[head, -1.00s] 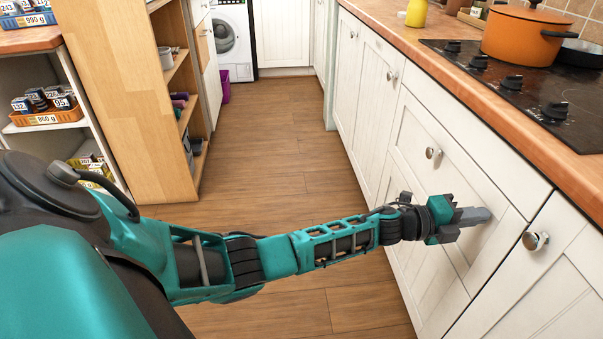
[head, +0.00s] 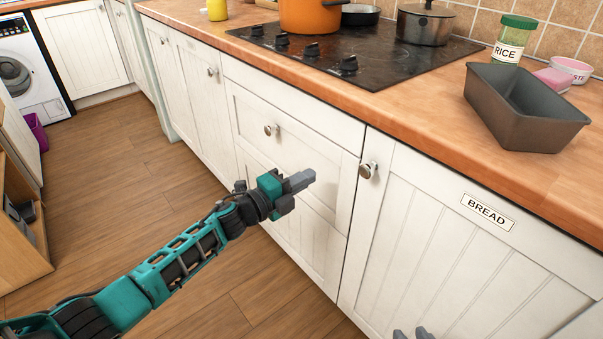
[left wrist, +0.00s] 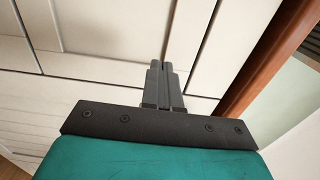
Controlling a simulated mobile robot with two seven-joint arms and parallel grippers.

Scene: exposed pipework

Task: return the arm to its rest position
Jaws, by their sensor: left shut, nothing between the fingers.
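My left gripper (head: 304,180) is stretched out in front of the white drawer fronts below the hob in the head view. Its grey fingers are shut together with nothing between them. In the left wrist view the closed fingers (left wrist: 164,85) point towards white panelled cabinet fronts. I cannot tell how small the gap to the fronts is. At the bottom edge of the head view, only two grey tips of my right gripper (head: 413,334) show, in front of the cabinet door labelled BREAD (head: 488,212). The rest of it is out of frame.
The wooden counter (head: 400,105) overhangs the cabinets. Metal knobs stick out, one (head: 368,170) to the right of my left gripper. A dark loaf tin (head: 525,110), a rice jar (head: 509,42) and an orange pot (head: 310,14) stand above. Wooden floor (head: 110,185) to the left is clear.

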